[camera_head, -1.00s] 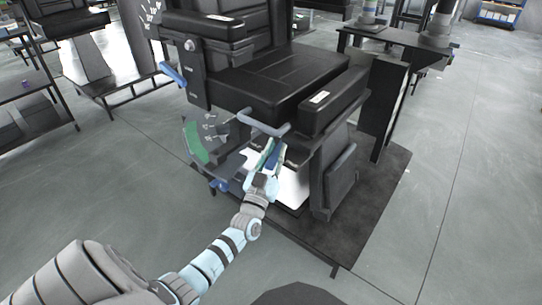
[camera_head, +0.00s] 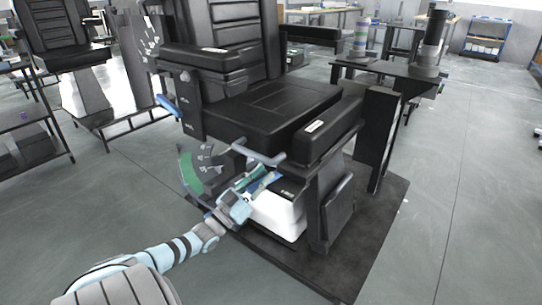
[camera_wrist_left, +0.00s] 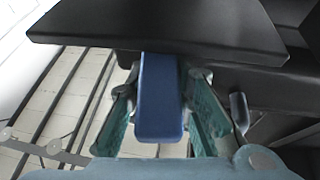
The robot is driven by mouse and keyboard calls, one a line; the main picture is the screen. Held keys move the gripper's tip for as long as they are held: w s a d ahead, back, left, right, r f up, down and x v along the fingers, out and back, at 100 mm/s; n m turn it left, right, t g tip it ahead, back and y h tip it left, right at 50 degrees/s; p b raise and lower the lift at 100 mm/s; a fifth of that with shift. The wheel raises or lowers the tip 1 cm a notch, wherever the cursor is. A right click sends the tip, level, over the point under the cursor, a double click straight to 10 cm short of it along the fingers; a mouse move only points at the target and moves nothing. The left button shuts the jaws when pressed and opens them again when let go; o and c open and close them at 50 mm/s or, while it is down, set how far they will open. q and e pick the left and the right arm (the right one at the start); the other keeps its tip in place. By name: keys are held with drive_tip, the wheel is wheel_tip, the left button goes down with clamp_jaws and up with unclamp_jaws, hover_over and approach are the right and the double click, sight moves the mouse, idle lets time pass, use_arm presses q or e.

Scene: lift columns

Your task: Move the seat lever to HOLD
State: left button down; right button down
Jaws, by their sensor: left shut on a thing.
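A black padded seat (camera_head: 270,108) stands on a dark platform. A blue lever handle sits under its front edge, and my left gripper (camera_head: 258,178) is there. In the left wrist view, the blue handle (camera_wrist_left: 160,110) lies between the two green-padded fingers of my left gripper (camera_wrist_left: 165,95), which is shut on it. A dial plate (camera_head: 194,174) with a green band and pale markings stands to the left of the gripper. Its lettering is too small to read, so I cannot tell the lever's setting. My right gripper is not in view.
A grey-blue bar (camera_head: 258,154) crosses just above my left gripper. A white box (camera_head: 278,217) stands under the seat, close to the gripper. Another blue lever (camera_head: 168,105) is on the left side panel. The floor at front left is clear.

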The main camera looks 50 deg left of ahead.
use_arm(q)
drive_tip(key=shift+f, duration=0.2)
drive_tip(key=c, duration=1.5)
unclamp_jaws()
drive_tip(key=shift+c, duration=0.2)
drive_tip(key=shift+o, duration=0.7)
drive_tip(key=shift+r, duration=0.1)
drive_tip(key=v, duration=1.2)
